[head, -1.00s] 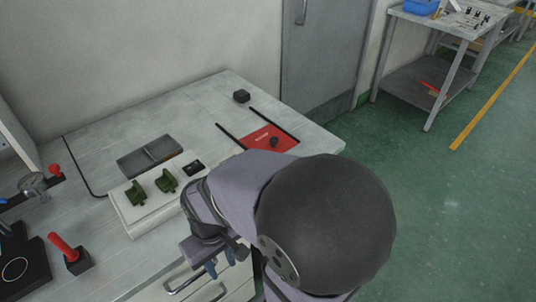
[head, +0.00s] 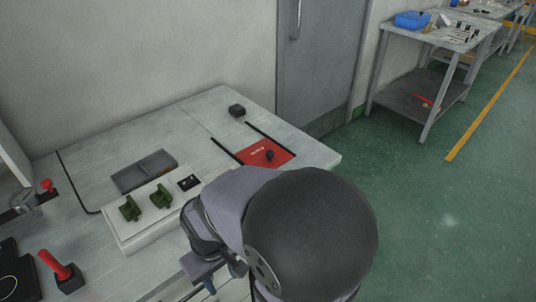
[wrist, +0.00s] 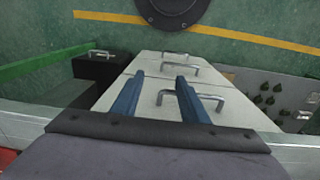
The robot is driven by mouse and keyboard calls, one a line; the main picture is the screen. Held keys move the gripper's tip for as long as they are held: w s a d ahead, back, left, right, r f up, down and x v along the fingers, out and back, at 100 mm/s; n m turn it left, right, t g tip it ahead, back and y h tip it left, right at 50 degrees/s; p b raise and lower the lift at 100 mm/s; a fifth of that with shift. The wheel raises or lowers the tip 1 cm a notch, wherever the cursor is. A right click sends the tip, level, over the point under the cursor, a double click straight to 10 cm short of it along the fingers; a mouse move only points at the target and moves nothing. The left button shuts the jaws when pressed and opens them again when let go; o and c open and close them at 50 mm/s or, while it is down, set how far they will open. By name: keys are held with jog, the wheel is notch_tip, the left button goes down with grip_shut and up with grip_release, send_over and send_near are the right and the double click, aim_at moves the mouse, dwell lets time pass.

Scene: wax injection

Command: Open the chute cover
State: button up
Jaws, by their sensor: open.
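The chute cover appears to be the red panel (head: 257,154) with a black knob (head: 269,156) between two black rails on the table top; it lies flat. My arm partly blocks the view of the area in front of it. My gripper (wrist: 160,77) is open and empty, its two blue fingers apart in the wrist view. It points down toward white drawer fronts with metal handles (wrist: 180,68).
On the table (head: 215,120) stand a white control box (head: 140,232) with green knobs, a dark grey two-part plate (head: 144,171), a small black block (head: 237,110) and a red-handled lever (head: 58,267). A grey door (head: 320,65) is behind. Green floor is open at right.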

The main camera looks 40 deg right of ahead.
jog(key=w+d+f+m+t+p, duration=0.15)
jog(key=d+f, duration=0.25)
jog(key=d, duration=0.4)
jog(key=w+d+f+m+t+p, duration=0.1)
jog(key=d+f+m+p, duration=0.15)
jog(key=d, duration=0.55)
jog(key=s+d+r+m+t+h+p, duration=0.1)
jog(key=d+r+m+t+h, duration=0.15)
jog(key=d+r, duration=0.4)
jog(key=s+d+r+m+t+h+p, duration=0.2)
jog(key=d+r+m+t, duration=0.15)
jog(key=d, duration=0.65)
jog(key=n+t+b, duration=0.3)
jog(key=n+t, duration=0.1)
jog(key=n, duration=0.2)
send_near(270, 152)
jog(key=shift+w+d+f, duration=0.1)
jog(key=shift+w+f, duration=0.1)
jog(key=shift+f, duration=0.05)
jog(key=shift+w+r, duration=0.15)
jog(key=shift+w, duration=0.1)
jog(key=shift+x, duration=3.55)
